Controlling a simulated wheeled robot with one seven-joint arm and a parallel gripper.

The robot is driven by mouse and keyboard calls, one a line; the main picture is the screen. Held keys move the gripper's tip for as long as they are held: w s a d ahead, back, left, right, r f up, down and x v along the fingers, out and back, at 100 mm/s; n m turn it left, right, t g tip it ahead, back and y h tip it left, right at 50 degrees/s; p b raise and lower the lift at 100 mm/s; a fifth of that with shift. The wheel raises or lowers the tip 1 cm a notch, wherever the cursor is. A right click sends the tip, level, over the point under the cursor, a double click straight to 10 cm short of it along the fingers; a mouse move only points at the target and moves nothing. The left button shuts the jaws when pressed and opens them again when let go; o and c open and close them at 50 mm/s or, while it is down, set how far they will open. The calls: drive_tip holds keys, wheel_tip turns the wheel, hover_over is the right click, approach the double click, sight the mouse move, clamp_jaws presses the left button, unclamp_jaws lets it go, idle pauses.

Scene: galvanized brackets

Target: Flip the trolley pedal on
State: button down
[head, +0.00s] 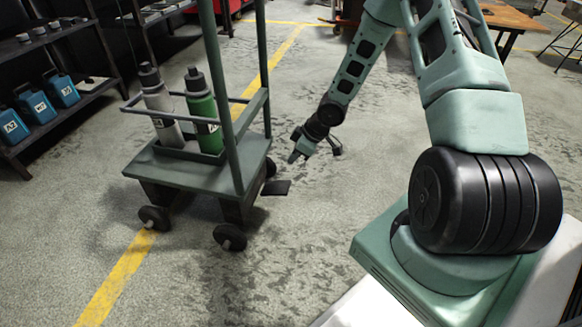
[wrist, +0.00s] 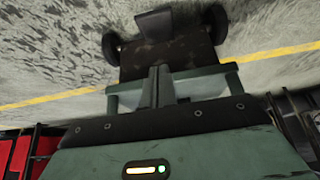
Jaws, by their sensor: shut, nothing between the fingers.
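The trolley (head: 190,170) is a dark green cart standing on the floor at left centre of the head view. Its pedal (head: 276,187) is a small black plate sticking out low from the trolley's right end, near a wheel. In the wrist view the pedal (wrist: 157,19) shows at the top, between two wheels. I cannot tell whether it is up or down. My gripper (head: 293,158) is shut and empty, apart from the trolley, above and slightly right of the pedal. In the wrist view its fingertips (wrist: 160,72) are together, below the pedal in the picture.
A grey cylinder (head: 158,103) and a green cylinder (head: 203,112) stand on the trolley behind its rail. A dark shelf (head: 60,108) with blue containers is at left. A wooden table (head: 515,18) is at the back right. The floor right of the pedal is clear.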

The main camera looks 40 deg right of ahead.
drive_tip(key=b, duration=0.7)
hover_over(280, 187)
drive_tip(key=f, duration=0.8)
drive_tip(key=shift+s+d+f, duration=0.15)
drive_tip(key=shift+s+f, duration=0.15)
drive_tip(key=shift+f, duration=0.05)
drive_tip(key=shift+s+d+f+b, duration=0.15)
drive_tip(key=shift+f+b, duration=0.2)
drive_tip(key=shift+f, duration=0.05)
drive_tip(key=shift+s+d+f+b, duration=0.1)
drive_tip(key=shift+s+f+b, duration=0.05)
drive_tip(key=shift+f+b, duration=0.2)
drive_tip(key=shift+s+d+f+b, duration=0.15)
drive_tip(key=shift+s+f+b, duration=0.05)
drive_tip(key=shift+f+b, duration=0.45)
